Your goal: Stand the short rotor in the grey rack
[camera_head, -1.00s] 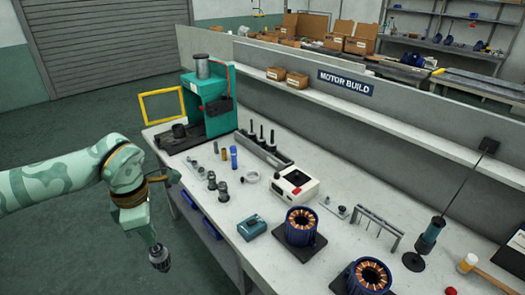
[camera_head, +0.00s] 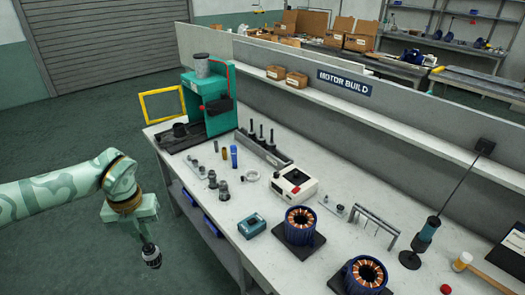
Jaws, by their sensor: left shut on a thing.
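The grey rack (camera_head: 281,160) is a long narrow block on the bench in front of the back wall. Several dark upright pieces with thin shafts stand in its far-left part; its near-right end looks free. My left gripper (camera_head: 148,245) hangs off the bench's left side, pointing down, over the floor. It is shut on a small dark and silver cylindrical piece (camera_head: 152,257), which looks like a rotor. The fingers are too small to make out clearly. The rack is well to the right of it and farther away. My right gripper is not in view.
A green press (camera_head: 217,117) stands at the bench's far left, beside a yellow frame (camera_head: 162,105). Small metal parts (camera_head: 223,190), a white device (camera_head: 294,186), a teal box (camera_head: 251,226) and blue stators (camera_head: 300,226) stand on the bench between its front edge and the wall.

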